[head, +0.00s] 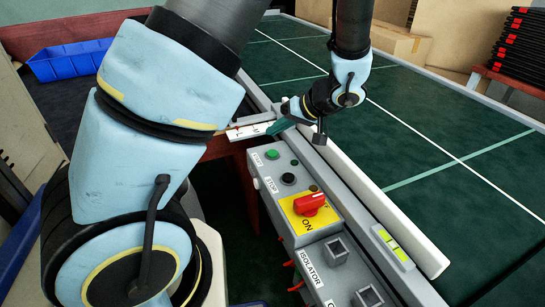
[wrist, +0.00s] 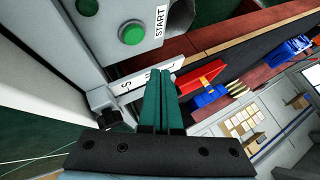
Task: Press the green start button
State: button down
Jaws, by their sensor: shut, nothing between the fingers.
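The green start button (head: 271,155) sits at the far end of the grey control box (head: 262,183) beside the conveyor. In the wrist view the green button (wrist: 132,33) is round, in a grey collar, with a START label next to it. My gripper (head: 272,130) has teal fingers and is beyond the button, near the far end of the box. In the wrist view my gripper (wrist: 163,76) is shut and empty. The fingertips are apart from the button, which lies above and left of them in that view.
A black button (head: 288,178) and a red rotary switch (head: 309,204) on a yellow plate follow along the box. The conveyor's green belt (head: 440,130) is empty, with a white rail (head: 390,215) along its edge. A blue bin (head: 70,62) stands at the back left.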

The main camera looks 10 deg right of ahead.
aim_at(276, 154)
jog(key=shift+f+b, duration=1.6)
jog(key=shift+f, duration=0.5)
jog(key=shift+f, duration=0.15)
jog(key=shift+f+b, duration=0.3)
jog(key=shift+b, duration=0.4)
jog(key=shift+f+b, duration=0.4)
jog(key=shift+b, duration=0.1)
dwell(0.7)
jog(key=shift+r, duration=0.15)
jog(key=shift+r+p, duration=0.35)
jog(key=shift+r, duration=0.4)
jog(key=shift+r+p, duration=1.35)
jog(key=shift+r, duration=1.15)
